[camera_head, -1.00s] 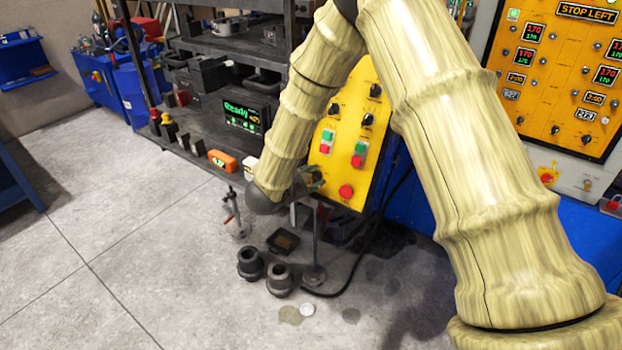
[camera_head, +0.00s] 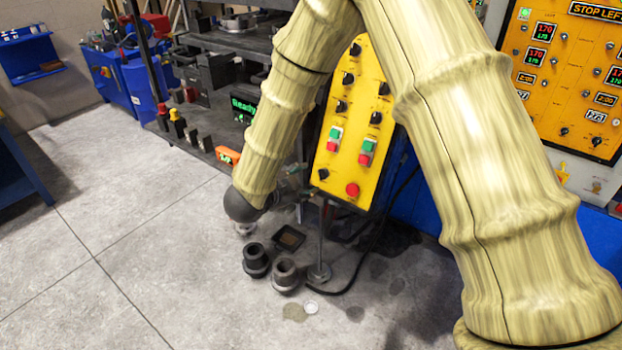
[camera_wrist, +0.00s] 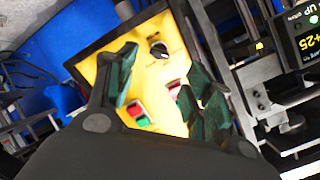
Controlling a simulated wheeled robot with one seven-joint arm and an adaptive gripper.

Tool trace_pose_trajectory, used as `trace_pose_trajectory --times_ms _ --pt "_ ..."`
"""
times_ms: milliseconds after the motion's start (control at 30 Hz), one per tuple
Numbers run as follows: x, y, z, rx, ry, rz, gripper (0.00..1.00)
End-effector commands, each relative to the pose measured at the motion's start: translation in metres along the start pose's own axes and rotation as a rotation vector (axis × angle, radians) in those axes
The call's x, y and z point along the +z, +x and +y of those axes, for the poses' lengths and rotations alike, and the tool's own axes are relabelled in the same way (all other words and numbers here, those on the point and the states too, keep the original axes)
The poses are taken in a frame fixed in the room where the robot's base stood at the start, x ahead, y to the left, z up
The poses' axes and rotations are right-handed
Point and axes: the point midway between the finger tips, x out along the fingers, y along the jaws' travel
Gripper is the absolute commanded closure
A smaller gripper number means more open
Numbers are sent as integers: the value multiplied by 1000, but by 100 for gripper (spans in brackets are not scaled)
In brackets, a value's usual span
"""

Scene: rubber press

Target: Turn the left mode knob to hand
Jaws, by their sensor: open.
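A yellow control panel (camera_head: 352,112) stands on a post in the middle of the head view, with black knobs in two columns, green and red buttons and a red mushroom button. The left column's knobs (camera_head: 341,106) are clear of the arm in the head view; I cannot read their labels. In the wrist view the panel (camera_wrist: 140,78) lies tilted, with one black knob (camera_wrist: 159,50) visible between the fingers. My gripper (camera_wrist: 162,95) is open and empty, apart from the knob. In the head view the gripper is mostly hidden behind the wrist, left of the panel.
A dark press with a green "Ready" display (camera_head: 243,105) stands behind and left of the panel. A large orange control board (camera_head: 570,75) is at the right. Dark round parts (camera_head: 285,274) and a small tray (camera_head: 289,238) lie on the floor. Open floor is at the left.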

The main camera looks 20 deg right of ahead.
Motion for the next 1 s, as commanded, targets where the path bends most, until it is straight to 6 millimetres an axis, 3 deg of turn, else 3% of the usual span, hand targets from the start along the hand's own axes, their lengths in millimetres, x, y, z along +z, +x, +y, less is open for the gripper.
trace_pose_trajectory --times_ms 200,400,833,933,1000 --pt "0 -27 0 -1 0 0 48" --pt "0 -35 0 0 -1 0 48" --pt "1 -34 1 0 -4 -2 48" --pt "6 -27 12 -4 -42 -24 48" --pt "15 -17 31 -10 -102 -60 48"
